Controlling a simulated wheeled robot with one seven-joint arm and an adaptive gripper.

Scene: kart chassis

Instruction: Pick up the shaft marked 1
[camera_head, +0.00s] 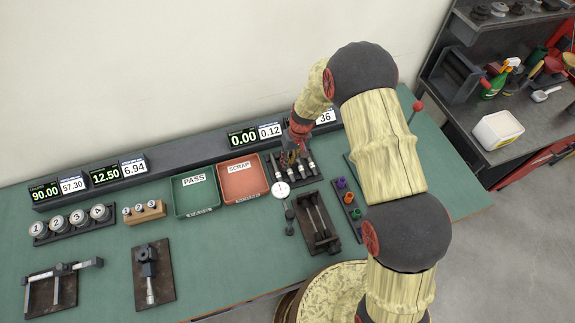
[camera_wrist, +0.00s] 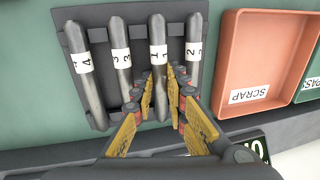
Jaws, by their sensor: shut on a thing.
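The shaft marked 1 (camera_wrist: 158,30) is a grey metal rod with a white label, third from the left in the wrist view. My gripper (camera_wrist: 160,76) is shut on it, with one finger on each side just below the label. The dark rack (camera_wrist: 143,30) holds the shafts marked 4 (camera_wrist: 97,88), 3 (camera_wrist: 117,32) and 2 (camera_wrist: 194,30). Shaft 1 lies in line with them; I cannot tell whether it is clear of the rack.
The red SCRAP tray (camera_head: 241,195) and green PASS tray (camera_head: 194,210) stand left of the rack. A round dial gauge (camera_head: 281,190) and a dark fixture (camera_head: 328,236) are close in front. Coloured pieces (camera_head: 345,197) lie to the right. Displays (camera_head: 243,138) stand behind.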

